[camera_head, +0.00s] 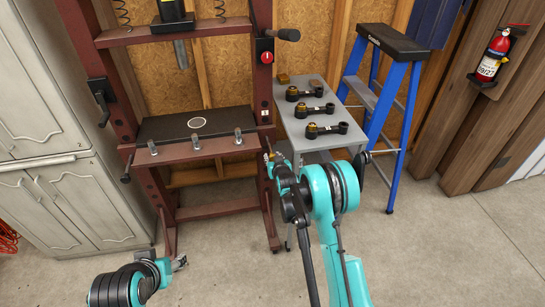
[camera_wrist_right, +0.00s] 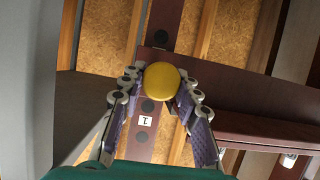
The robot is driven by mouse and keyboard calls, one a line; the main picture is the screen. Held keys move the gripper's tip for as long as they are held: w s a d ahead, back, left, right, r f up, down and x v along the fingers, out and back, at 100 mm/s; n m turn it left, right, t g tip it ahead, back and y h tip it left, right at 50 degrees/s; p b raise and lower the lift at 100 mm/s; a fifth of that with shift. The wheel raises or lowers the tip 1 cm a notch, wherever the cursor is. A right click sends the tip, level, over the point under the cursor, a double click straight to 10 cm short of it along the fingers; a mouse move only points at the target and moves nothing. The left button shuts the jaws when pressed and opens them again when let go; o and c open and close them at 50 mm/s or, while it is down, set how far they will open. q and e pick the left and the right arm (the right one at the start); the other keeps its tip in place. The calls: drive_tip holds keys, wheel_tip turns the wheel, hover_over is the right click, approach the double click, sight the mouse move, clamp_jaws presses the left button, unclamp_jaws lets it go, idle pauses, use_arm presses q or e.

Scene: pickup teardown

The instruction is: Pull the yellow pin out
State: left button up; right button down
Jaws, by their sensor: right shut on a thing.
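The yellow pin (camera_wrist_right: 161,81) shows its round yellow head in the right wrist view, in front of the dark red press frame (camera_wrist_right: 230,84). My right gripper (camera_wrist_right: 160,96) has a finger on each side of the head and is shut on it. In the head view my right gripper (camera_head: 271,157) is at the right post of the press frame (camera_head: 260,90), and the pin is too small there to make out clearly. How deep the pin sits in the frame is hidden. My left gripper (camera_head: 180,262) is low in front of the press, away from the pin; its fingers are unclear.
The press bed (camera_head: 165,128) carries several metal bolts along its front. A grey cart (camera_head: 330,148) with black control arms stands right of the press, beside a blue stepladder (camera_head: 400,100). Grey cabinets (camera_head: 75,200) stand left. The floor in front is clear.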

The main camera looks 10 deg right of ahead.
drive_tip(key=c, duration=1.1)
unclamp_jaws()
drive_tip(key=v, duration=1.2)
drive_tip(key=shift+r, duration=0.1)
drive_tip(key=s+r+g, duration=0.3)
drive_tip(key=s+r, duration=0.9)
drive_tip(key=s, duration=0.2)
drive_tip(key=s+g, duration=0.3)
drive_tip(key=s, duration=1.8)
drive_tip(key=shift+f+g, duration=0.3)
drive_tip(key=shift+f, duration=0.1)
